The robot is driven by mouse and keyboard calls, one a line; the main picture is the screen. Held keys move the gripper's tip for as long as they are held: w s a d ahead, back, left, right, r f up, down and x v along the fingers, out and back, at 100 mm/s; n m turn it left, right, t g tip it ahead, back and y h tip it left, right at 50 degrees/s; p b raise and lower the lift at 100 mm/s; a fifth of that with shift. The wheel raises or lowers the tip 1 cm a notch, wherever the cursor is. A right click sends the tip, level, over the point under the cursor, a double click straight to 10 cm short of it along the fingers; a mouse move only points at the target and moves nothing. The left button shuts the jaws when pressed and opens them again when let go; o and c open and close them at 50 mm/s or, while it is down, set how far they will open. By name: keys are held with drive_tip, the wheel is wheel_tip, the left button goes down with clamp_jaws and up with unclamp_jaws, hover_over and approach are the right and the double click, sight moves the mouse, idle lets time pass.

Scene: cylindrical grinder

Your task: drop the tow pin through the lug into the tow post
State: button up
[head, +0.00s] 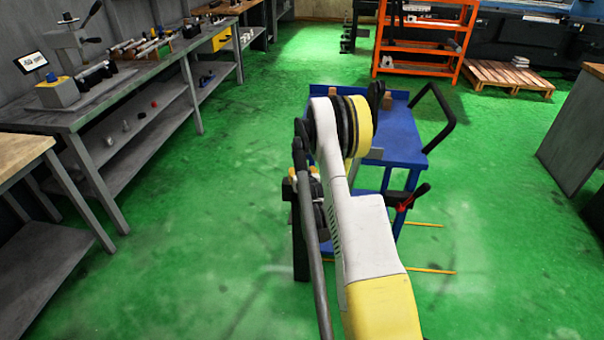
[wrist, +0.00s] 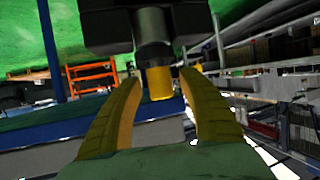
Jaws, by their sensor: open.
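In the wrist view, my gripper (wrist: 160,77) is open, with one yellow finger on each side of a short cylinder with a yellow end, which looks like the tow pin (wrist: 160,84). I cannot tell whether the fingers touch it. The yellow end meets a dark cylinder and dark block (wrist: 108,28), perhaps the tow post and lug; how deep the pin sits is not visible. In the head view, a dark upright post (head: 299,250) stands on the floor beside the blue cart (head: 401,132).
The cart has a black push handle (head: 440,112) on its right. A grey workbench (head: 75,118) runs along the left. An orange rack (head: 425,48) and a wooden pallet (head: 505,78) stand behind. Green floor is open on both sides of the cart.

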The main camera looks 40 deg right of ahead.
wheel_tip(320, 180, up, 10)
drive_tip(key=shift+f, duration=0.25)
idle(0.3)
drive_tip(key=shift+a+r, duration=0.15)
drive_tip(key=shift+a, duration=0.05)
drive_tip(key=s+a+r+n+g+y, duration=0.15)
drive_tip(key=s+a+r, duration=0.25)
drive_tip(key=a+r, duration=0.5)
drive_tip(key=s+a+r+n+y, duration=0.25)
drive_tip(key=a+r, duration=0.35)
drive_tip(key=a, duration=0.8)
drive_tip(key=s+a+n+g+y, duration=0.1)
drive_tip(key=s+a+y, duration=0.1)
drive_tip(key=s+a, duration=0.6)
drive_tip(key=s+a+n+g+y, duration=0.1)
drive_tip(key=s+a+n, duration=0.1)
drive_tip(key=s+a, duration=0.7)
drive_tip(key=s+f, duration=0.1)
drive_tip(key=s, duration=0.5)
drive_tip(key=shift+s+g+y, duration=0.35)
drive_tip(key=shift+s+y, duration=0.05)
drive_tip(key=shift+a+r, duration=0.1)
